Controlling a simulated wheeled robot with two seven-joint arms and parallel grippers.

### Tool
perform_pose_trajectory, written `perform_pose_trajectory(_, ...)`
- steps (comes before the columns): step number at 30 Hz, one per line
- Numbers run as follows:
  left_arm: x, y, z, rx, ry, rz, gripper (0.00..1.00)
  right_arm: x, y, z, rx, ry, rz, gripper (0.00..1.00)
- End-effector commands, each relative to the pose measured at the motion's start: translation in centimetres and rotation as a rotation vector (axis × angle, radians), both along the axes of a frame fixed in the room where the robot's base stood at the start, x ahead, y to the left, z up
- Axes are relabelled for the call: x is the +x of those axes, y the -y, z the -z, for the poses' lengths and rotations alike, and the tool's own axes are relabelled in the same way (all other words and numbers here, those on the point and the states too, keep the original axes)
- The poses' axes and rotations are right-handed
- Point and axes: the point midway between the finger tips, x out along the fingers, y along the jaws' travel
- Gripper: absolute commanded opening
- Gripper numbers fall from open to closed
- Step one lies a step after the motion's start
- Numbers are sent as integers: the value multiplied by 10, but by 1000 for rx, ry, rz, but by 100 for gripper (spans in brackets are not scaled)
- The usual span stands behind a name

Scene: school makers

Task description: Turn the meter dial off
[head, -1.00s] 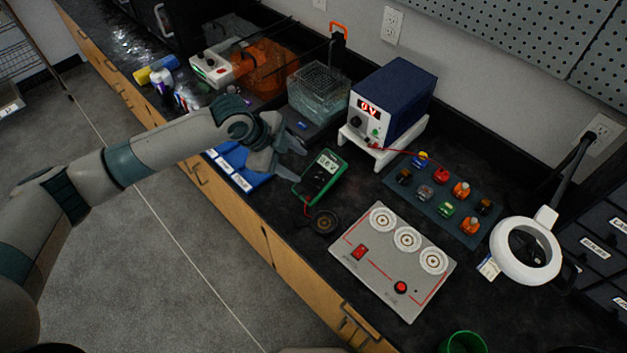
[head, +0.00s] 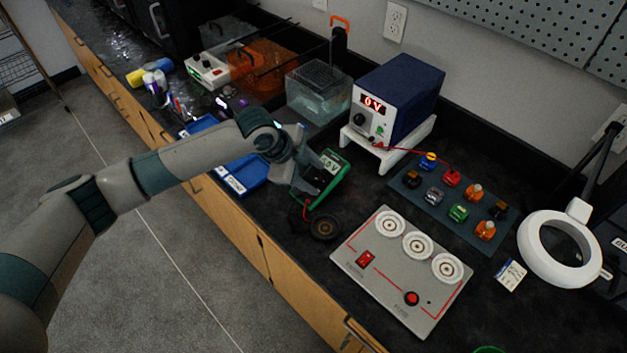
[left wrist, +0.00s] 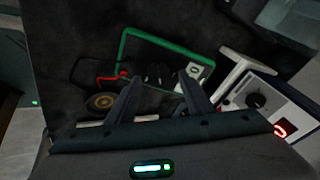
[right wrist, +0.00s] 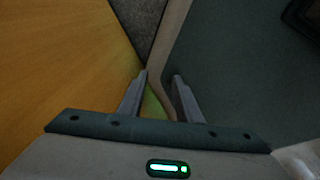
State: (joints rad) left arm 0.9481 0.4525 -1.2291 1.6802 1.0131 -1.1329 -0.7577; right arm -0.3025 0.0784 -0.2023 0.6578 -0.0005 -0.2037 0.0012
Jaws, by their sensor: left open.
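The green-edged meter (head: 333,168) lies on the black bench in the head view, its display lit. My left gripper (head: 307,174) is open over its near left part and hides some of it, including most of the dial area. In the left wrist view the meter (left wrist: 132,31) lies beyond the open fingertips of my left gripper (left wrist: 160,84), with its dark dial (left wrist: 158,72) between them. I cannot tell whether the fingers touch the dial. My right gripper (right wrist: 160,76) shows only in its own wrist view, with its fingers apart and nothing seen between them.
A power supply (head: 398,100) on a white stand is behind the meter. A round black-and-brown part (head: 324,227) lies in front of it. A grey panel with three white rings (head: 376,296) and a board of coloured parts (head: 415,197) are to the right. A blue tray (head: 243,176) is left.

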Motion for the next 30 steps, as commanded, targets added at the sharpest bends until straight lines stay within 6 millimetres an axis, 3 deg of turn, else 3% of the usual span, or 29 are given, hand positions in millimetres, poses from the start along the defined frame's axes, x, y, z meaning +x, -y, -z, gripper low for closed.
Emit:
perform_pose_trajectory(12,1,2,3,0,0,0,47,4,-2,2,2,9,-3,31)
perform_pose_trajectory(18,1,2,3,0,0,0,7,2,-1,3,2,5,-2,31)
perform_pose_trajectory(30,0,2,2,-12,-14,-36,7,-8,2,-2,-4,-18,1,31)
